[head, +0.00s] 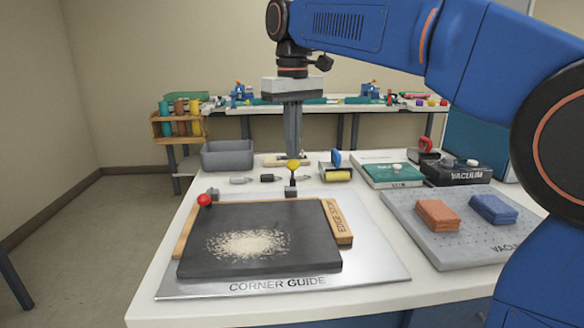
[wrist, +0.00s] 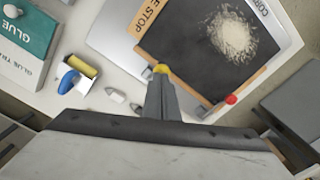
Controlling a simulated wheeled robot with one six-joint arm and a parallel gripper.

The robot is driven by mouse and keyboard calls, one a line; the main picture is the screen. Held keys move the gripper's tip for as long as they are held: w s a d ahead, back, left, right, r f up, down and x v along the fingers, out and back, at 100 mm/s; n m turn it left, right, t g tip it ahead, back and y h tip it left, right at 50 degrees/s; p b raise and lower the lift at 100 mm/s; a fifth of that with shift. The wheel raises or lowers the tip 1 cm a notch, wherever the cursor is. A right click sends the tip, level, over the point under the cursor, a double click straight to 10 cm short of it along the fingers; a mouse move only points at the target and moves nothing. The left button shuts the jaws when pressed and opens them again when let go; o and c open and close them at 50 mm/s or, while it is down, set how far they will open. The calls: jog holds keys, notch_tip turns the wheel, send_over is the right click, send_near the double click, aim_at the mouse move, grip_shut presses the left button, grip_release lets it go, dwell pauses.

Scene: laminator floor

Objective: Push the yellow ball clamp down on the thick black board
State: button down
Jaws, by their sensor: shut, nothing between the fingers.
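The thick black board (head: 305,225) lies on the metal corner-guide plate (head: 375,262) with a pale granular patch on top. The yellow ball clamp (head: 293,167) stands at the board's far edge, its ball up on an upright dark stem. My gripper (head: 293,156) is shut and empty, pointing down, its tips at or just above the yellow ball; I cannot tell if they touch. In the wrist view the yellow ball (wrist: 161,69) shows just past the fingertips (wrist: 160,80). The board (wrist: 190,55) shows beyond them.
A red ball clamp (head: 204,199) is at the board's far left corner. A wooden edge stop (head: 337,222) borders its right side. A roller (head: 336,174), small tools (head: 268,178) and a grey bin (head: 228,154) stand behind. A vacuum plate (head: 400,213) with two blocks is right.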

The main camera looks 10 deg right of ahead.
aim_at(293, 161)
jog(key=shift+f, duration=0.25)
jog(key=shift+s+f, duration=0.75)
jog(key=shift+f, duration=0.35)
jog(key=shift+w+f, duration=0.1)
jog(key=shift+f, duration=0.15)
jog(key=shift+r, duration=0.25)
jog(key=shift+r, duration=4)
